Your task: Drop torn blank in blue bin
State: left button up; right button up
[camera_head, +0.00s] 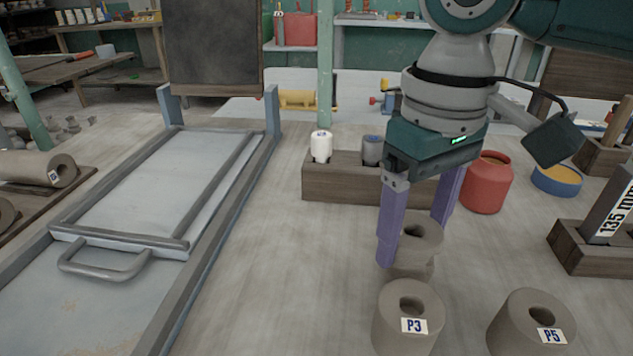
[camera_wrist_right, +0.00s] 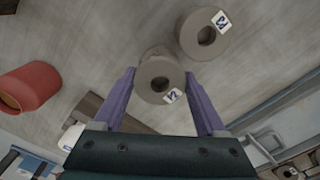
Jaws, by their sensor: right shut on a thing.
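A grey clay blank with a round bore (camera_head: 418,232) is between the fingers of my right gripper (camera_head: 418,228), which is shut on it. In the right wrist view the held blank (camera_wrist_right: 160,76) sits between both purple fingertips (camera_wrist_right: 160,88), with a small label at its edge. A paler clay part shows just below it; I cannot tell whether it belongs to the same blank. Whether the held blank is torn is not clear. No blue bin can be made out. My left gripper is not in view.
Blanks labelled P3 (camera_head: 408,318) and P5 (camera_head: 531,326) stand in front. A wooden block with holders (camera_head: 340,184), a red jar (camera_head: 487,184) and a blue round tub with tan contents (camera_head: 557,181) stand behind. A framed slab board (camera_head: 150,190) lies left; the table between is clear.

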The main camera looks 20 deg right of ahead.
notch_tip(320, 180, down, 2)
jog(key=shift+f, duration=0.2)
jog(key=o, duration=1.6)
jog(key=shift+f, duration=0.1)
